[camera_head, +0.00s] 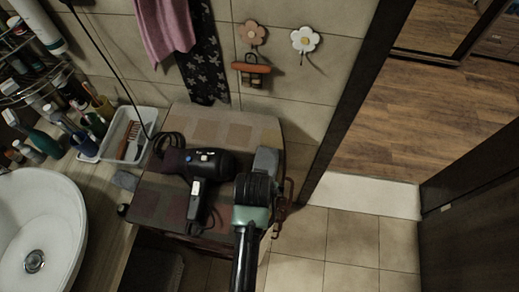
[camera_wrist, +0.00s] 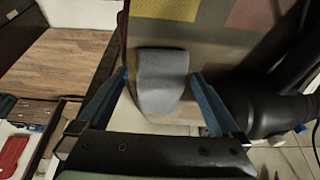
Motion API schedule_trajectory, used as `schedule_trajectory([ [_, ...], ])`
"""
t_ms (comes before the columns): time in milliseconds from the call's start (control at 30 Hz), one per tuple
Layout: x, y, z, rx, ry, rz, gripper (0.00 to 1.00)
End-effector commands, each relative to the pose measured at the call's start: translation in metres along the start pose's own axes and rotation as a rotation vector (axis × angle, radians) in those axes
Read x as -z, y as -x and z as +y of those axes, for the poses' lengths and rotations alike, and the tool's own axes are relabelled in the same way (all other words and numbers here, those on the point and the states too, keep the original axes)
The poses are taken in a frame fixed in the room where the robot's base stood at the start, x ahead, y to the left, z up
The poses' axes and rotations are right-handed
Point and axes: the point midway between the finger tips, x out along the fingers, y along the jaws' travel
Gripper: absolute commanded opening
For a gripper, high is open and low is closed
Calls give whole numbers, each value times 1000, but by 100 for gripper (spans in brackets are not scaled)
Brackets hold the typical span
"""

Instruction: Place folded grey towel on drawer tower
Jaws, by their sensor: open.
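The folded grey towel (camera_head: 266,160) lies at the right edge of the checkered top of the drawer tower (camera_head: 240,122). In the wrist view the towel (camera_wrist: 162,75) sits between my two fingers, with its near end bent down at the edge of the tower top (camera_wrist: 205,37). My gripper (camera_wrist: 160,78) is open, with a finger on each side of the towel and a narrow gap to each. In the head view my gripper (camera_head: 257,187) is just in front of the towel, and its fingers are mostly hidden by the wrist.
A black hair dryer (camera_head: 205,165) lies on the tower top left of the towel, close to my gripper. A white tray (camera_head: 112,140) and a washbasin (camera_head: 40,225) are at left. Pink cloth (camera_head: 165,25) hangs above. Tiled floor (camera_head: 345,240) at right is clear.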

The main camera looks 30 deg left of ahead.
Motion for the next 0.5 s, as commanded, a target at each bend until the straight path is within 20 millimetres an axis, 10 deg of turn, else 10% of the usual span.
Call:
schedule_trajectory([
  [500, 0, 90, 0, 0, -1, 3, 100],
])
